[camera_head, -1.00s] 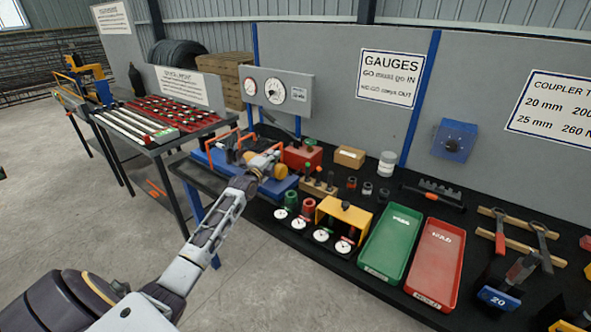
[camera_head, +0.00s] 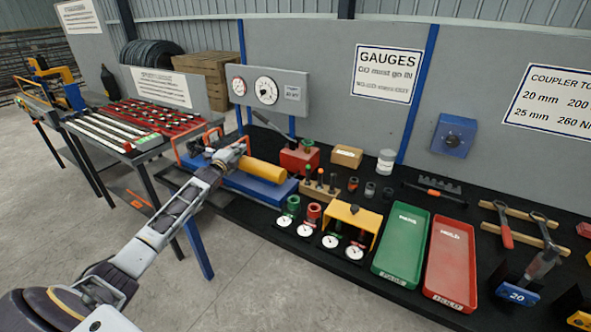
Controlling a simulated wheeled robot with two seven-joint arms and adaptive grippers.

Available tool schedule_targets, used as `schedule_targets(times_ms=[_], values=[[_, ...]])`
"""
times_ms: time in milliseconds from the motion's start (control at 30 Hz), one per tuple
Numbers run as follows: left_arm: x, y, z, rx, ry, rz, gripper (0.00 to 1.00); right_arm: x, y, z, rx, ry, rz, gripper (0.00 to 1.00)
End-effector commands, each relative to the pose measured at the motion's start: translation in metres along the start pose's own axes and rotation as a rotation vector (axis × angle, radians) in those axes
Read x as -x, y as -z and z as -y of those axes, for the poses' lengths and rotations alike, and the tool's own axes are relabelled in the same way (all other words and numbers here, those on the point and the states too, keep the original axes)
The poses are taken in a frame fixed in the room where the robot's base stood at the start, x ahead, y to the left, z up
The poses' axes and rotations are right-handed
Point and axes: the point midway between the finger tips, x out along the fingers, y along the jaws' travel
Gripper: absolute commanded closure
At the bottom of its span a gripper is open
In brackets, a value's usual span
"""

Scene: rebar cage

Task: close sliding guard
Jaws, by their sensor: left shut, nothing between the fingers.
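A blue machine bed (camera_head: 258,188) stands on the left end of the dark bench. A yellow cylinder (camera_head: 262,171) lies on it, largely uncovered. An orange-red frame (camera_head: 181,150), which looks like the sliding guard, is at the bed's left end, behind my left arm. My left gripper (camera_head: 238,149) is shut and empty, just left of the yellow cylinder and beside the frame. The arm hides part of the frame, and I cannot tell whether the fingers touch it. My right gripper is out of view.
A red toolbox (camera_head: 298,158) and a wooden block with several tools (camera_head: 320,188) stand close to the machine's right. Dial gauges, a yellow stand (camera_head: 352,218), a green tray (camera_head: 401,245) and a red tray (camera_head: 450,262) fill the bench further right. A rack table (camera_head: 135,140) is at left.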

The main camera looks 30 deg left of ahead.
Motion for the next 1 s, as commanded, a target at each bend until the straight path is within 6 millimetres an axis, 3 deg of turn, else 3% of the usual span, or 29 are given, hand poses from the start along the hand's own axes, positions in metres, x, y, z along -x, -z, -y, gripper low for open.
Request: schedule_targets(times_ms=[333,1000], values=[[-0.003,-0.013,0.001,0.0,0.0,0.002,1.0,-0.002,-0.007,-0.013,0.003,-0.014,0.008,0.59],[-0.004,-0.015,0.002,-0.001,0.002,0.005,1.0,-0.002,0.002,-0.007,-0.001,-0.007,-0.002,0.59]])
